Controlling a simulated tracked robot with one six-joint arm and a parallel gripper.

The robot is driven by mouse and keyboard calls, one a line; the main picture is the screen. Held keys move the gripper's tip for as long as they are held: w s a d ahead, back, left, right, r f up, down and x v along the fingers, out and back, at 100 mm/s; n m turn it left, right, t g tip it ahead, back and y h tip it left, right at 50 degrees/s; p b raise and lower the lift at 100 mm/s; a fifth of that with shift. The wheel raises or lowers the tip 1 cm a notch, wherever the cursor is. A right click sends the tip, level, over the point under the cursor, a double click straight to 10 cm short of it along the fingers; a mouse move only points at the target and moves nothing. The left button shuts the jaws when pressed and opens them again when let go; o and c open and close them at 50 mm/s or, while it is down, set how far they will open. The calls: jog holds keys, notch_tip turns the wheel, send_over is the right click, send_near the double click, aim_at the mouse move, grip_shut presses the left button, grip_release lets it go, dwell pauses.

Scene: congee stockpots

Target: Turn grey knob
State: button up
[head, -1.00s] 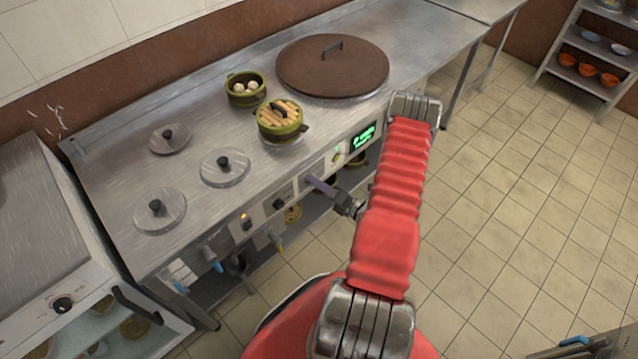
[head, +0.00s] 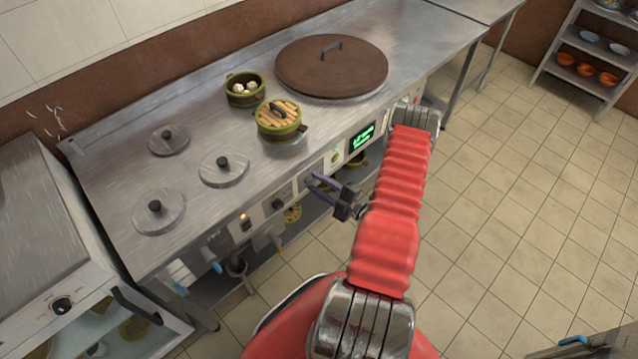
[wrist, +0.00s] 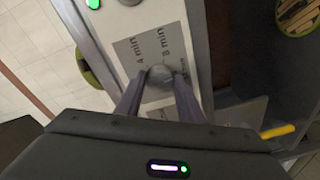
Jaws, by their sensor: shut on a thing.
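The grey knob (wrist: 160,75) is small and rounded and sits on a grey label plate (wrist: 138,52) marked "4 min" and "8 min" in the wrist view. My gripper (wrist: 158,80) has one finger on each side of the knob and is shut on it. In the head view my gripper (head: 311,180) reaches the front panel of the steel counter (head: 105,195), and its fingers hide the knob there.
A green-lit display (head: 362,137) is right of my gripper on the panel. A yellow handle (wrist: 277,131) sticks out nearby. Steamers (head: 279,120) and a large brown lid (head: 332,66) are on the counter.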

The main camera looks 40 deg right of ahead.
jog(key=shift+d+f+m, duration=0.1)
jog(key=shift+f+m, duration=0.05)
jog(key=shift+m, duration=0.75)
jog(key=o, duration=1.1)
jog(key=shift+c, duration=0.2)
jog(key=shift+s, duration=0.1)
jog(key=s+d, duration=0.2)
jog(key=s, duration=1.1)
jog(key=shift+s, duration=0.25)
